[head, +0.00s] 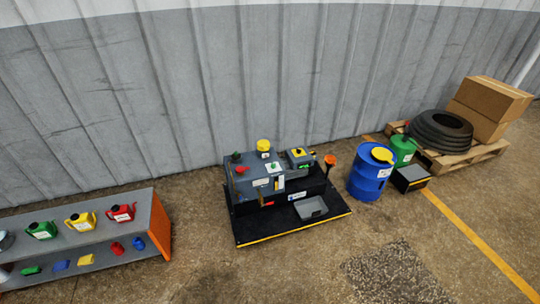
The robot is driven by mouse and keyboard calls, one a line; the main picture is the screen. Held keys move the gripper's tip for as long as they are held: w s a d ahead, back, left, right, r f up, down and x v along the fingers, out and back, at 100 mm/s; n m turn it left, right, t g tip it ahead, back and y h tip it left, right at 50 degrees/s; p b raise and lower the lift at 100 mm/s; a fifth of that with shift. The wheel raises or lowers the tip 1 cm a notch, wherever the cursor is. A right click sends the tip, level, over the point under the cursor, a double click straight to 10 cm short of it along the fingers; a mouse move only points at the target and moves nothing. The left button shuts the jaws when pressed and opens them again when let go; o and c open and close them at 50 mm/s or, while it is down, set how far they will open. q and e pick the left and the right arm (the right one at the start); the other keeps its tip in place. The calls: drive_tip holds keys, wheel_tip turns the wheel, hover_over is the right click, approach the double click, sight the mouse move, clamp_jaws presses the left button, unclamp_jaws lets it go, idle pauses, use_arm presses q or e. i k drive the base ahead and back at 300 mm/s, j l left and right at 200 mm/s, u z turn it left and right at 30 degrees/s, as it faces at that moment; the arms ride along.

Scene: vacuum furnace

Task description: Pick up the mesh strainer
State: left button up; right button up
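I cannot make out a mesh strainer for certain at this distance. A yellow round piece (383,155) lies on top of the blue drum (366,180) right of centre; it could be a strainer or a funnel, and I cannot tell which. An orange-topped piece (330,160) stands at the right back edge of the black platform; its kind is also unclear. Neither of my grippers shows in the head view.
The grey machine (258,182) stands on a black platform (262,228) with a grey tray (311,208). A shelf (80,245) with several coloured cans stands left. A green can (403,150), a black box (410,178) and a pallet (465,158) with tyres stand right. Foreground floor is clear.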

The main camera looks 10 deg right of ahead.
sight(235, 156)
drive_tip(key=i+j+z, duration=0.1)
drive_tip(key=z, duration=0.25)
drive_tip(key=i+j+z, duration=0.15)
drive_tip(key=z, duration=0.2)
drive_tip(key=i+j+z, duration=0.15)
drive_tip(key=z, duration=0.15)
drive_tip(key=i+j, duration=0.2)
drive_tip(key=i+j+z, duration=0.1)
drive_tip(key=j, duration=0.35)
drive_tip(key=i+j+z, duration=0.1)
drive_tip(key=i+j, duration=0.35)
drive_tip(key=j, duration=0.2)
drive_tip(key=i+j+z, duration=0.1)
drive_tip(key=j, duration=0.25)
drive_tip(key=i+j, duration=0.25)
drive_tip(key=j+z, duration=0.05)
drive_tip(key=j, duration=0.05)
